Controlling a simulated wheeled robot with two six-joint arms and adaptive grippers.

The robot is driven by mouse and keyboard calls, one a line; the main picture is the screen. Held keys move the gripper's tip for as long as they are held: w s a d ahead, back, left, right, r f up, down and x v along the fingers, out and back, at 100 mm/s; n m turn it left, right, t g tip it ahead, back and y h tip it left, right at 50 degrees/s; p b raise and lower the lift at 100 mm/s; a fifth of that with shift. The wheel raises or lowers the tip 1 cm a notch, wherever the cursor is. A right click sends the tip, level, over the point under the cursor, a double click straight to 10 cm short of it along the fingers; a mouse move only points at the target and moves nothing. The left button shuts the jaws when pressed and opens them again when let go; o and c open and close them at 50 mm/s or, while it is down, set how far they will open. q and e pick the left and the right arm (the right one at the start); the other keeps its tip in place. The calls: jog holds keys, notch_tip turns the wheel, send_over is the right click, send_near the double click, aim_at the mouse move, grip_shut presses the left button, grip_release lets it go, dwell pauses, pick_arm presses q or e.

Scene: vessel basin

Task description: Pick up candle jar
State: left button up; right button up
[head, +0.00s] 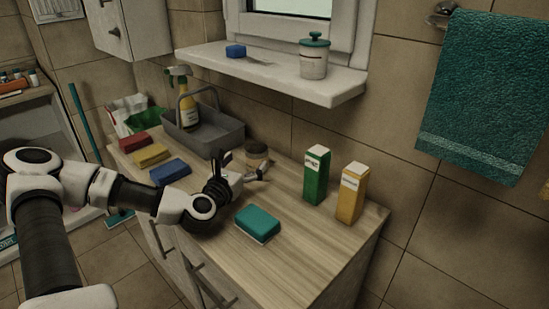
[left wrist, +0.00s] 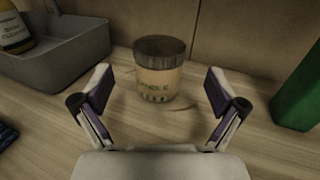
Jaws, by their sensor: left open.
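The candle jar (left wrist: 158,80) is a small cream jar with a dark lid and a printed label. It stands upright on the wooden counter, between and a little beyond the open fingers of my left gripper (left wrist: 160,98) in the left wrist view. The fingers do not appear to touch it. In the head view the candle jar (head: 256,156) stands just behind my left gripper (head: 243,166), which partly hides its lower part. My right gripper is not in view.
A grey caddy (head: 222,136) with a spray bottle (head: 187,106) stands left of the jar. Green (head: 316,174) and yellow (head: 351,193) cartons stand to its right. A teal sponge (head: 258,222) lies in front, and several coloured blocks lie left. A shelf (head: 270,75) juts out above.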

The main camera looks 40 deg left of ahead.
aim_at(257, 147)
pick_arm(q)
jog(key=shift+w+a+f+b, duration=0.2)
jog(key=shift+a+b, duration=0.1)
jog(key=shift+b, duration=0.1)
jog(key=shift+w+a+r, duration=0.15)
jog(key=shift+w, duration=0.05)
jog(key=shift+w+b, duration=0.3)
jog(key=shift+w, duration=0.05)
jog(key=b+x, duration=0.1)
jog(key=x, duration=0.4)
jog(key=shift+w+r, duration=0.1)
jog(key=shift+w, duration=0.05)
jog(key=shift+c, duration=1.3)
jog(key=shift+r, duration=0.1)
jog(key=c, duration=1.1)
